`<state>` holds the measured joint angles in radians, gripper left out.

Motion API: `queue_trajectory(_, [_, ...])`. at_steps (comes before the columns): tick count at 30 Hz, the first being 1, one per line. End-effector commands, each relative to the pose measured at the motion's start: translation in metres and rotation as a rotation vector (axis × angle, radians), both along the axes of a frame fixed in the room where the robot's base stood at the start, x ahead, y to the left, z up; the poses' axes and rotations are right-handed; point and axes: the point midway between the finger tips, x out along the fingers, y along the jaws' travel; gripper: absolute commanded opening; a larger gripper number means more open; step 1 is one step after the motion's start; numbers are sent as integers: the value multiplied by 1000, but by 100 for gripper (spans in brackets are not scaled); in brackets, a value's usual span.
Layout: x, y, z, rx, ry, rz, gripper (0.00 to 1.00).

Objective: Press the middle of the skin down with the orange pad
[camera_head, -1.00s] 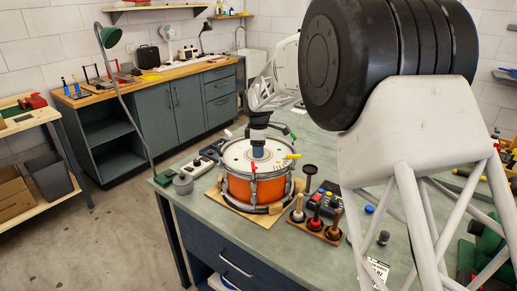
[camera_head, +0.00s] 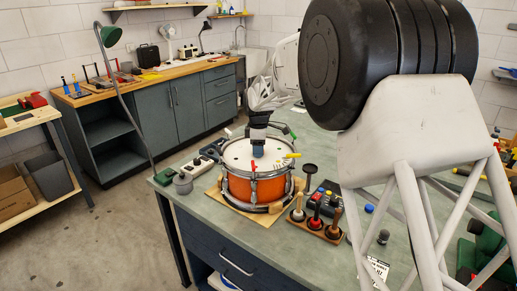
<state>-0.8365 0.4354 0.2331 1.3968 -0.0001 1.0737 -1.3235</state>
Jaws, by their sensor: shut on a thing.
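The drum (camera_head: 240,187) has an orange shell, a metal rim and a pale skin (camera_head: 238,156), and stands upright on a tan board (camera_head: 226,203). My gripper (camera_head: 258,146) points down over the middle of the skin. It is shut on a small blue-grey piece (camera_head: 258,153), whose lower end is at or just above the skin; I cannot tell whether it touches. No orange pad can be made out; the underside of the held piece is hidden. Small red and yellow pieces (camera_head: 292,156) show at the drum's rim.
A wooden rack (camera_head: 320,232) with several handled tools stands right of the drum, near a dark box with coloured knobs (camera_head: 327,195). The bench's front left top is clear.

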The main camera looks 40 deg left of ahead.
Motion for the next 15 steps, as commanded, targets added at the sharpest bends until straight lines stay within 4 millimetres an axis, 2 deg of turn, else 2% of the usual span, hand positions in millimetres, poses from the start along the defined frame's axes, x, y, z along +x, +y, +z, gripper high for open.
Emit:
queue_trajectory(1, [-1,-1,-5,-4,4,0,21])
queue_trajectory(5, [-1,-1,-3,-5,4,0,21])
queue_trajectory(15, [0,0,20,-2,1,0,21])
